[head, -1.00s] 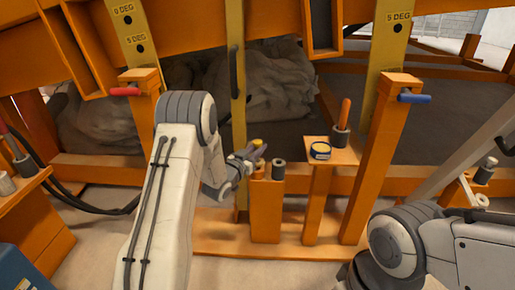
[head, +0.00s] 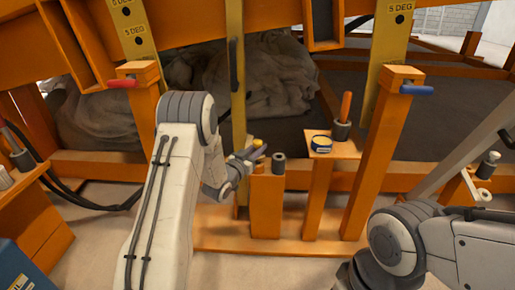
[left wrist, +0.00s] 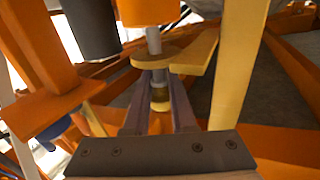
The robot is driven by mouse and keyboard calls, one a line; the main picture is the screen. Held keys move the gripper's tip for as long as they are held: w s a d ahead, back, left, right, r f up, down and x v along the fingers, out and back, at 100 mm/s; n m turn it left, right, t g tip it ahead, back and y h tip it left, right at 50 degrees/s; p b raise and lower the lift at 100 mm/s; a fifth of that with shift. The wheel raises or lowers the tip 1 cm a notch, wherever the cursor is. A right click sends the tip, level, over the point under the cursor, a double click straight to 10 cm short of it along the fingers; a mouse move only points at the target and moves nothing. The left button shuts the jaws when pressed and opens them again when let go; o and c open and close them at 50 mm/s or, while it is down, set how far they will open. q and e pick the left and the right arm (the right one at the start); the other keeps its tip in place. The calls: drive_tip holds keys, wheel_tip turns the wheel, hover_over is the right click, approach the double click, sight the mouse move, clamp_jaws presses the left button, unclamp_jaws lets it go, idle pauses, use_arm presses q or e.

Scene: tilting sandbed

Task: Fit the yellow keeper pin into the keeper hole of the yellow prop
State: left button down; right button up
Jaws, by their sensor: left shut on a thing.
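My left gripper (head: 250,154) is shut on the yellow keeper pin (head: 258,143), whose yellow end shows above the fingers beside the yellow prop (head: 238,88). In the left wrist view the fingers (left wrist: 159,100) close around a yellow-banded part of the pin (left wrist: 160,93). A grey shaft (left wrist: 154,40) runs from beyond a yellow plate (left wrist: 150,58) to an orange part at the top. I cannot tell whether the pin passes through that plate, and the keeper hole is not clearly visible. The prop (left wrist: 234,75) stands upright to the right there.
A short orange post (head: 266,210) stands just right of my left gripper, with a dark grey cylinder (head: 279,164) beside its top. A stand (head: 333,148) holds a blue-rimmed roll and an orange-handled tool. Tall orange posts flank the prop.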

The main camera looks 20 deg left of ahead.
use_arm(q)
drive_tip(key=shift+f+b, duration=0.55)
drive_tip(key=shift+f, duration=0.2)
drive_tip(key=c, duration=0.7)
unclamp_jaws()
drive_tip(key=shift+o, duration=0.2)
drive_tip(key=shift+s+a+p, duration=0.15)
drive_tip(key=shift+s+p, duration=0.2)
drive_tip(key=shift+s, duration=0.2)
drive_tip(key=s+a+p, duration=0.1)
drive_tip(key=s+p, duration=0.2)
drive_tip(key=s, duration=0.6)
drive_tip(key=shift+a, duration=0.35)
drive_tip(key=shift+s, duration=0.1)
